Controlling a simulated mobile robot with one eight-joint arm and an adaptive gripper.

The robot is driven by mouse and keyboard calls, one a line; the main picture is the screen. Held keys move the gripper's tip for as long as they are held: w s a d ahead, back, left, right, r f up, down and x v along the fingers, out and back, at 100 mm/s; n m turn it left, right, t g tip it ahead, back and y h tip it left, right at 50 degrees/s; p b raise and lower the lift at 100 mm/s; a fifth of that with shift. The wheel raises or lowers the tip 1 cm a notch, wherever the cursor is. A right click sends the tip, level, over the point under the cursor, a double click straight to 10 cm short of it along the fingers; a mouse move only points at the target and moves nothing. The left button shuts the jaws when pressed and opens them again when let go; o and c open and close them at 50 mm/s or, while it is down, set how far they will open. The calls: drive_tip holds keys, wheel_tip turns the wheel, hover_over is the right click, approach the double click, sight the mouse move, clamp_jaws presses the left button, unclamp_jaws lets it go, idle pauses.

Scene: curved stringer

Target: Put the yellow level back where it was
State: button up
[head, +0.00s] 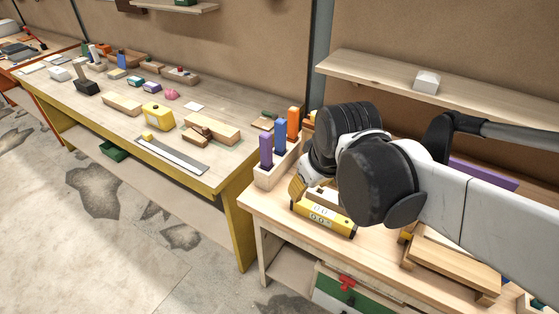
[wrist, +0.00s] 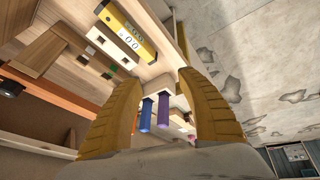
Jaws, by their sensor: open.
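The yellow level (head: 318,213) lies on the near wooden bench, close to its front edge and just right of the tool rack. It also shows in the wrist view (wrist: 119,27), beyond the left finger, with dark markings on its face. My gripper (head: 299,186) hangs above and behind the level in the head view, and part of it is hidden by my arm. In the wrist view my gripper (wrist: 160,82) has its two tan fingers spread wide. Nothing is held between them, and the level is apart from them.
A wooden rack (head: 268,177) holds purple (head: 266,150), blue (head: 280,135) and orange (head: 293,123) handles close to my gripper. A wooden block (head: 455,264) lies on the right of the bench. A shelf (head: 370,72) carries a white box (head: 427,81). A yellow-framed table (head: 226,170) stands left.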

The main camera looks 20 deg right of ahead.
drive_tip(key=s+a, duration=0.1)
drive_tip(key=s+a+r+m+t, duration=0.1)
drive_tip(key=s+a+m+t, duration=0.1)
drive_tip(key=s, duration=0.1)
drive_tip(key=shift+s+a+r+y, duration=0.1)
drive_tip(key=shift+a+r+y, duration=0.15)
drive_tip(key=shift+y, duration=0.05)
wheel_tip(320, 180, down, 3)
drive_tip(key=b, duration=0.3)
drive_tip(key=shift+f, duration=0.2)
idle(0.5)
